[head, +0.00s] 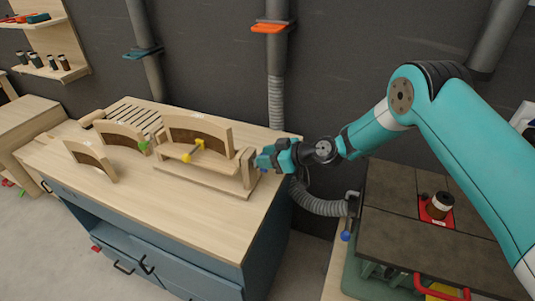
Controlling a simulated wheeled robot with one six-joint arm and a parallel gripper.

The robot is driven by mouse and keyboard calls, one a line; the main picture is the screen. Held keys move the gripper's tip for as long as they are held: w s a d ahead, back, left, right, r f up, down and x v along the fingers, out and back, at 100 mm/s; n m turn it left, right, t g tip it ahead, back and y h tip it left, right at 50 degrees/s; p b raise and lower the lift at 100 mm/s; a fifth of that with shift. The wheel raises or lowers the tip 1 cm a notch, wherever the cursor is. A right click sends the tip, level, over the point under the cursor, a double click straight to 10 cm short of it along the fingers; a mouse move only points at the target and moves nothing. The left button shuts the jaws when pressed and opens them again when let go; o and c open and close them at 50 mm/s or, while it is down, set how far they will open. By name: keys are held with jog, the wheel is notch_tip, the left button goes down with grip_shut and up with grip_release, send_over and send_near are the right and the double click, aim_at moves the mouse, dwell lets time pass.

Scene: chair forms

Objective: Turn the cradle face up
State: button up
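Several pale wooden forms with curved dark faces stand on the workbench (190,218). The largest (183,124) stands at the right, in a wooden fixture (212,182) with a long base and yellow-ended parts. Two smaller curved pieces stand to its left, one (122,136) behind and one (88,158) in front. I cannot tell for sure which piece is the cradle. My gripper (262,162) reaches in from the right and is at the right end of the fixture. Its fingertips are small and partly hidden, so touch or grip does not show clearly.
A slatted rack (132,114) lies at the bench's back. A green-ended part (144,146) is by the small forms. A grey hose (318,204) runs right of the bench. A dark-topped machine (395,215) with a jar (440,205) stands at the right. The bench front is clear.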

grip_shut()
